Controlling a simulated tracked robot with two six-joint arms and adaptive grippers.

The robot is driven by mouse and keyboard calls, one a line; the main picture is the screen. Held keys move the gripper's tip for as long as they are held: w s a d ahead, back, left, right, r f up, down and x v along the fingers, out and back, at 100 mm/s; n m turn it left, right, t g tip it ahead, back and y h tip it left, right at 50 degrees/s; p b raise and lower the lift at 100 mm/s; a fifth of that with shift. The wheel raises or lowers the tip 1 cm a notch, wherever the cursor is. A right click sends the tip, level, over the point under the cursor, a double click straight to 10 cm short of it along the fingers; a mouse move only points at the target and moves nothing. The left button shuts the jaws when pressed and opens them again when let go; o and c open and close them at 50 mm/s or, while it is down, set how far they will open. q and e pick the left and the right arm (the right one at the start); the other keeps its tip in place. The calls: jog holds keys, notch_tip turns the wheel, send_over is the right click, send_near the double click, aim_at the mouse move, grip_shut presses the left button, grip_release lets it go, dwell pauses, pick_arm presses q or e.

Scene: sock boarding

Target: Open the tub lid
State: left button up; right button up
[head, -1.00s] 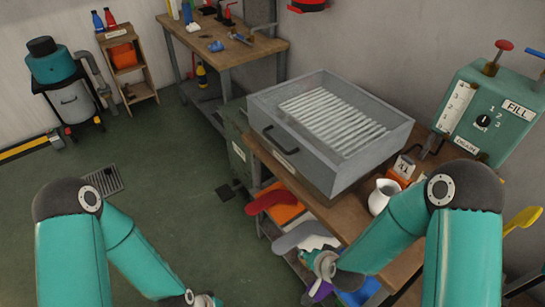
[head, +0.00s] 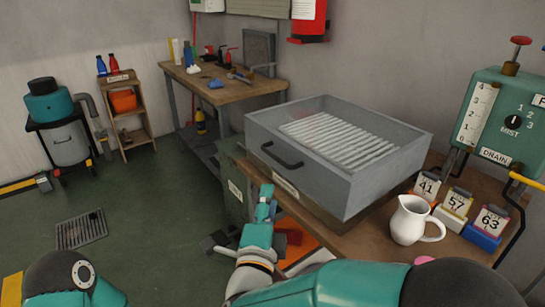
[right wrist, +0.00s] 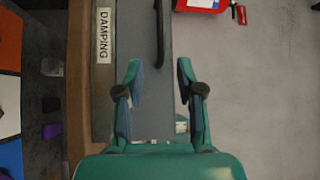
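The grey damping tub (head: 310,187) stands on the wooden bench, with a black bar handle (head: 281,157) on its front face. Pale slats (head: 340,140) show in its top. The right wrist view shows the grey front (right wrist: 143,100) and the handle (right wrist: 160,30) ahead of my fingers. My right gripper (head: 266,192) is below and left of the handle, apart from it. Its two fingers (right wrist: 158,68) are spread, with nothing between them. My left gripper is out of view; only part of my left arm shows at the lower left.
A white jug (head: 409,220) and numbered blocks (head: 456,205) stand right of the tub. A teal control box (head: 505,120) is behind them. A red extinguisher (right wrist: 203,4) shows in the right wrist view. The green floor at left is open.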

aim_at(277, 159)
jog(key=p+x, duration=0.7)
jog(key=x, duration=0.7)
jog(key=shift+f+p, duration=0.15)
jog(key=shift+p, duration=0.25)
grip_shut()
